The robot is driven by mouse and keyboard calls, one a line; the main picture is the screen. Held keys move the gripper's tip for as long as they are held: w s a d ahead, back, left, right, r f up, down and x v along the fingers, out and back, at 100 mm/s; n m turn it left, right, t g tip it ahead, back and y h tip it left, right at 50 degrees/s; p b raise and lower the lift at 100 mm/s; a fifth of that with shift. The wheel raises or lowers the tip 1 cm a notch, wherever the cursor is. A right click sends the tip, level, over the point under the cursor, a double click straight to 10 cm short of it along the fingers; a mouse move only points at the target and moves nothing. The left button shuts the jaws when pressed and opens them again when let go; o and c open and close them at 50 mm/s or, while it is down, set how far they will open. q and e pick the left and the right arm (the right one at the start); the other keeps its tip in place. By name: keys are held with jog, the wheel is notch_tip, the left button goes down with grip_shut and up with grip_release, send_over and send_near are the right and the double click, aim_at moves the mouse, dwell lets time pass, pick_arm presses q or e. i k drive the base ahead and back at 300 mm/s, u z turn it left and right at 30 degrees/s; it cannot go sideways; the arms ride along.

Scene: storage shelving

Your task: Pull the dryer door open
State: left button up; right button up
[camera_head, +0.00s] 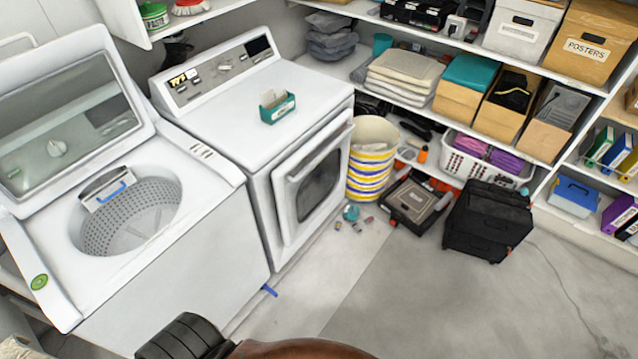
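The white dryer (225,105) stands left of centre, its front facing right and toward the lower right. Its dryer door (318,182) has a pale frame around a dark grey window. The door lies close against the dryer front, and I cannot tell if it is fully shut or slightly ajar. A pale bar like a handle (318,154) runs along the door's upper part.
An open-lidded washer (180,270) stands left of the dryer. The floor (420,305) in front is clear.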

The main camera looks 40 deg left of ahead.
aim_at(307, 182)
jog(key=k, duration=0.55)
jog(key=u, duration=0.55)
jog(key=i, duration=0.45)
jog(key=u, duration=0.6)
jog(key=i, duration=0.7)
jog(key=u, duration=0.05)
